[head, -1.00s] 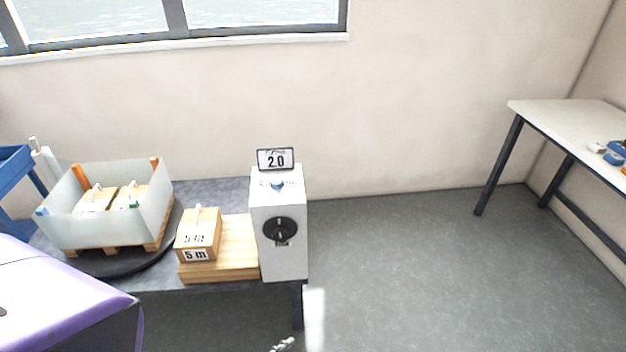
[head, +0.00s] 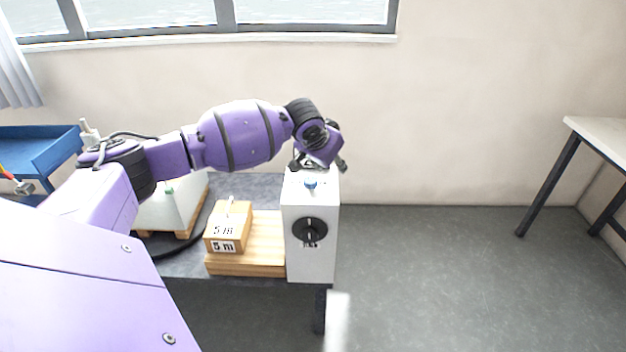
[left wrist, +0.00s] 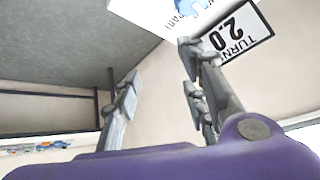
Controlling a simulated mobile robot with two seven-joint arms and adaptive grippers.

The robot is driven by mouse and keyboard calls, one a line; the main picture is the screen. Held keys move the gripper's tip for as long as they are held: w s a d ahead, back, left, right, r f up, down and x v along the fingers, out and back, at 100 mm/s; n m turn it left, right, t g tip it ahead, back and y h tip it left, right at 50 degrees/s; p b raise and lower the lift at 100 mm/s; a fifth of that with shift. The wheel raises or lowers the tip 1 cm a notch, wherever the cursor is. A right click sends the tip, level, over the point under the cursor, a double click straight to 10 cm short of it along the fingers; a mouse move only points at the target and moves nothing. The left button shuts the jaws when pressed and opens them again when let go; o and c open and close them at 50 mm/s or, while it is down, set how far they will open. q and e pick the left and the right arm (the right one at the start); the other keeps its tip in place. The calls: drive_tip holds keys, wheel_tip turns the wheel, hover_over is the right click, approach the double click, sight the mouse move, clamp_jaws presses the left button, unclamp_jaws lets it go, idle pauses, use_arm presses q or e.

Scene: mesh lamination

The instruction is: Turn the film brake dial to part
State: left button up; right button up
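A white box-shaped unit (head: 312,255) stands at the right end of the table. It has a black round dial (head: 309,230) on its front and a small blue knob (head: 310,184) on top. I cannot tell for sure which one is the film brake dial. My left gripper (head: 322,160) is above and behind the top of the unit, apart from the blue knob. In the left wrist view its fingers (left wrist: 160,66) are spread with nothing between them. That view shows part of the blue knob (left wrist: 190,5) and a sign reading "TURN 2.0" (left wrist: 236,32). My right gripper is not in view.
A wooden block marked "5 m" (head: 228,228) sits on wooden boards (head: 250,262) left of the unit. A pale bin (head: 170,215) is partly hidden behind my left arm. Open floor lies to the right, with a white table (head: 600,135) beyond.

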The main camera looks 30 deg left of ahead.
use_arm(q)
drive_tip(key=r+n+g, duration=0.1)
drive_tip(key=n+g, duration=0.1)
hover_over(314, 181)
drive_tip(key=d, duration=0.1)
drive_tip(key=s+f+n+g, duration=0.1)
drive_tip(key=s+f+n, duration=0.1)
drive_tip(key=s, duration=0.2)
drive_tip(key=shift+y, duration=0.3)
drive_tip(key=x, duration=0.4)
drive_tip(key=b+x, duration=0.1)
drive_tip(key=x, duration=0.1)
drive_tip(key=shift+w+a+f, duration=0.15)
drive_tip(key=shift+w+a, duration=0.3)
drive_tip(key=shift+w, duration=0.1)
drive_tip(key=shift+c, duration=0.3)
drive_tip(key=c, duration=0.9)
drive_tip(key=shift+d, duration=0.2)
